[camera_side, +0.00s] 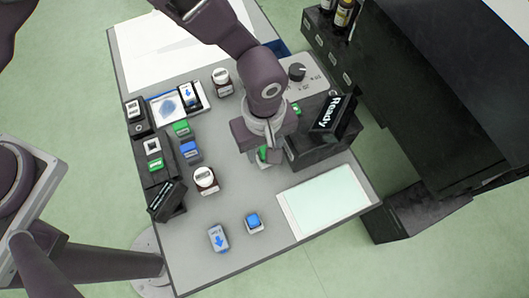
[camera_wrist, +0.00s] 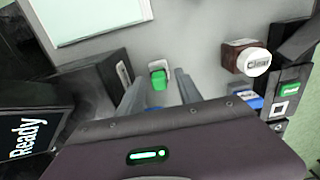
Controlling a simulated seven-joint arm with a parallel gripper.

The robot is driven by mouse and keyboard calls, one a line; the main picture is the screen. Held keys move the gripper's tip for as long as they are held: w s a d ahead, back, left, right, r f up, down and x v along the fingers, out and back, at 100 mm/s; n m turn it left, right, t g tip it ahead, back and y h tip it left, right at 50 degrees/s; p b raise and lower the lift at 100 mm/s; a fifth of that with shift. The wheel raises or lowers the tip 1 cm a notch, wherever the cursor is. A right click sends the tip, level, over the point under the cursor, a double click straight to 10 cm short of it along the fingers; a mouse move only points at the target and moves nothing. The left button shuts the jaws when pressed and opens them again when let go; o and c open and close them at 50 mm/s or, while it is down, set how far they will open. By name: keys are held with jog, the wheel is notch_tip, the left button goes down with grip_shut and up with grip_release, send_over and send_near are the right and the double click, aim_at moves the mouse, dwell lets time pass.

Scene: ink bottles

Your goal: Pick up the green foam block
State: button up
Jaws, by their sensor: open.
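A small green block (camera_wrist: 159,81) with a white part at its far end (camera_wrist: 158,65) lies between the two fingers of my gripper (camera_wrist: 160,77) in the wrist view. The fingers are spread, with a gap on each side of the block. In the side view my gripper (camera_side: 264,158) points down at the table beside the black device, and a bit of the green block (camera_side: 263,153) shows beneath it. The rest of the block is hidden there by the hand. I cannot tell how far the fingertips are above the table.
A black device with a "Ready" display (camera_side: 333,117) stands close to my gripper, right in the side view. A pale panel (camera_side: 325,201) lies front right.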

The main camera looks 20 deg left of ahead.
notch_tip(320, 180, down, 4)
jog(key=shift+w+f, duration=0.1)
jog(key=shift+f, duration=0.05)
grip_shut()
